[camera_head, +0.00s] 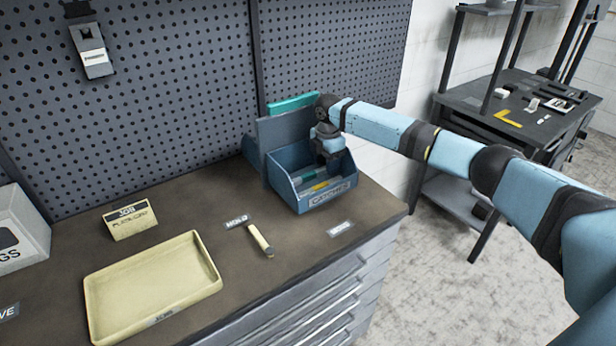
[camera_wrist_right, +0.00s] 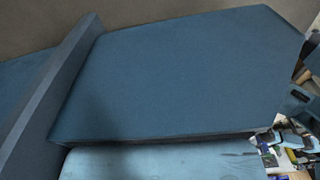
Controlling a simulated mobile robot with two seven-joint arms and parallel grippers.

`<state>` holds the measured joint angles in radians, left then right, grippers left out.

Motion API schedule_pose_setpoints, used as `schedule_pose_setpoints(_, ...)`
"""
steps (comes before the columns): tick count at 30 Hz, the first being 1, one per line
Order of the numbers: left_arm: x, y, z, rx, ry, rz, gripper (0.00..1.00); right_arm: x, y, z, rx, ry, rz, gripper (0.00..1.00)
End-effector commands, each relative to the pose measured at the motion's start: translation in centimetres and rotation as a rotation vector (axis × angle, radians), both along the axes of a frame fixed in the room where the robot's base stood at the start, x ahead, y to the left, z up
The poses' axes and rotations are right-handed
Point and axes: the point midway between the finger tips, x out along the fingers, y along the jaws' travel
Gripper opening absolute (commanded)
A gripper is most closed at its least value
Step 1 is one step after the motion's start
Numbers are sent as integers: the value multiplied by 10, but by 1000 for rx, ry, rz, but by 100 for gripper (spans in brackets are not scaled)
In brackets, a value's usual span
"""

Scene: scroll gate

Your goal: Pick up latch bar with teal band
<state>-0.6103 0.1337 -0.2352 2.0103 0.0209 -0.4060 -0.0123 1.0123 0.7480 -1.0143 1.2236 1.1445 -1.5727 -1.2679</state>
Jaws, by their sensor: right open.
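A blue open bin (camera_head: 328,196) with a printed front label stands at the back right of the bench. Inside it lie several small bars, one with a teal band (camera_head: 308,178) and one with a yellow band (camera_head: 320,186); they partly hide one another. My right gripper (camera_head: 328,158) points down into the back of the bin; it is open, and its fingertips are hard to make out. The right wrist view is mostly filled by a blue panel (camera_wrist_right: 170,75), with small blurred items at the right edge. My left gripper is out of view.
A cream tray (camera_head: 150,285) and a sign block (camera_head: 130,220) stand at the left. A cream bar (camera_head: 260,240) lies mid-bench beside a small label. A grey panel with a teal-topped piece (camera_head: 292,103) rises behind the bin. The bench front is mostly clear.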

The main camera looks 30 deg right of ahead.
Motion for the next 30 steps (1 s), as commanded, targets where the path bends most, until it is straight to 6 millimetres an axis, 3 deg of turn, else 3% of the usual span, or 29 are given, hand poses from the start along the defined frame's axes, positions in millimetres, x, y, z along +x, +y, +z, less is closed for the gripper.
schedule_pose_setpoints(3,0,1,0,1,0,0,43,0,0,-10,0,0,1,47)
schedule_pose_setpoints(10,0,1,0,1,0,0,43,0,0,-11,0,0,1,47)
schedule_pose_setpoints(16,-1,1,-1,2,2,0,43,0,0,-11,0,-1,0,3)
schedule_pose_setpoints(17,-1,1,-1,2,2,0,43,0,0,-11,0,-1,0,0)
schedule_pose_setpoints(26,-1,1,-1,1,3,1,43,0,0,-9,0,-2,0,0)
schedule_pose_setpoints(30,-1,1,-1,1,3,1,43,1,0,4,1,-4,0,0)
